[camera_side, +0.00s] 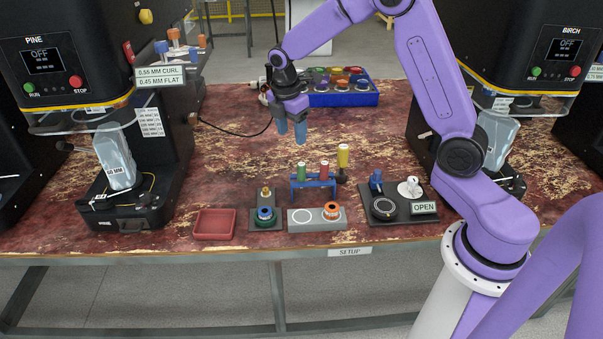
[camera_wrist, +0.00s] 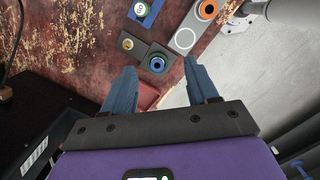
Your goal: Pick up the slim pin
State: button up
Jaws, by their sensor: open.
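A small blue rack (camera_side: 313,184) stands near the front middle of the table and holds upright pins. One is green (camera_side: 301,171) and one red (camera_side: 324,170). A yellow pin (camera_side: 343,156) stands upright on a dark base just right of the rack. I cannot tell which is the slim pin. My gripper (camera_side: 291,136) is open and empty, above the table behind and slightly left of the rack. In the wrist view my gripper (camera_wrist: 158,68) has its blue fingers spread, and only one end of the rack (camera_wrist: 138,16) shows at the top edge.
In front are a red tray (camera_side: 214,224), a dark block with a blue ring (camera_side: 264,215), a grey block with an orange ring (camera_side: 331,210) and a dark fixture (camera_side: 384,208). A blue tray (camera_side: 342,98) of parts stands behind. Machines flank both sides.

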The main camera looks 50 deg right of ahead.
jog(key=w+d+f, duration=0.2)
jog(key=w+d, duration=0.1)
jog(key=d, duration=0.1)
send_near(301, 164)
jog(key=shift+n, duration=0.3)
notch_tip(301, 164, down, 7)
jog(key=shift+s+d+r, duration=0.1)
jog(key=shift+s+d, duration=0.05)
jog(key=shift+d+f, duration=0.25)
jog(key=shift+f, duration=0.65)
jog(key=shift+d+f, duration=0.25)
jog(key=shift+f, duration=0.6)
jog(key=shift+d+f, duration=0.25)
jog(key=shift+f, duration=0.65)
jog(key=c, duration=1.1)
